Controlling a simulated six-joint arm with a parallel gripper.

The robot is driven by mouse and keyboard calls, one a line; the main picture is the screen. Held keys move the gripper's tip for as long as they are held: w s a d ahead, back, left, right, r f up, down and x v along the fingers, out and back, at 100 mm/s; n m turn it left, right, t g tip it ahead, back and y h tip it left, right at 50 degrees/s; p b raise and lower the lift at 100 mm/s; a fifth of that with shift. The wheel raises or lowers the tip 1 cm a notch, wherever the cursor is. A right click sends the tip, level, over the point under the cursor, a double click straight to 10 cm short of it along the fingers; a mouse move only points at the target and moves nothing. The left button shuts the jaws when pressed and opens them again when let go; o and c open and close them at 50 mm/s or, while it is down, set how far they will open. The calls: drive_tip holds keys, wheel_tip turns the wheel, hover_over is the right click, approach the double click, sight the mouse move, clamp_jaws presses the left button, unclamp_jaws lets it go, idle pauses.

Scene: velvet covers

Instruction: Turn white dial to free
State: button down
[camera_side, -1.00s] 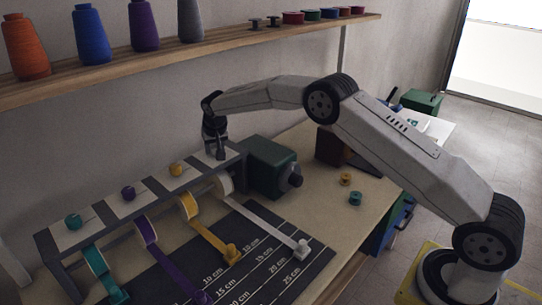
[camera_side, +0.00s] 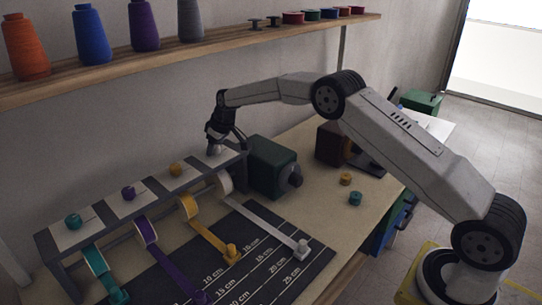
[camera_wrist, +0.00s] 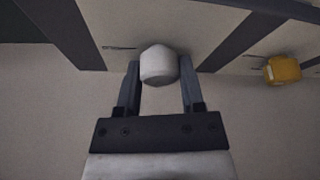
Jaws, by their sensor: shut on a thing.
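The white dial (camera_wrist: 158,66) sits between my gripper's (camera_wrist: 159,82) two fingers in the wrist view, and the fingers are shut on its sides. In the side view my gripper (camera_side: 219,146) is over the right end of the grey rack (camera_side: 150,208), at the white dial (camera_side: 213,149), which is partly hidden by the fingers. A short dark mark lies on the pale plate left of the dial in the wrist view. The white ribbon (camera_side: 262,220) runs from its roll below the dial to a white clip (camera_side: 302,246) on the measuring mat.
The yellow dial (camera_side: 176,170), purple dial (camera_side: 129,193) and teal dial (camera_side: 73,221) stand along the rack to the left. A green machine (camera_side: 270,165) stands close on the right. A shelf (camera_side: 200,62) with thread cones runs above. Two small spools lie on the table.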

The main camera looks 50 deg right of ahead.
drive_tip(key=shift+n+y, duration=0.3)
drive_tip(key=shift+n, duration=0.3)
drive_tip(key=shift+c, duration=1)
unclamp_jaws()
drive_tip(key=shift+r, duration=0.1)
drive_tip(key=v, duration=0.7)
drive_tip(key=shift+r, duration=0.3)
drive_tip(key=shift+s, duration=0.15)
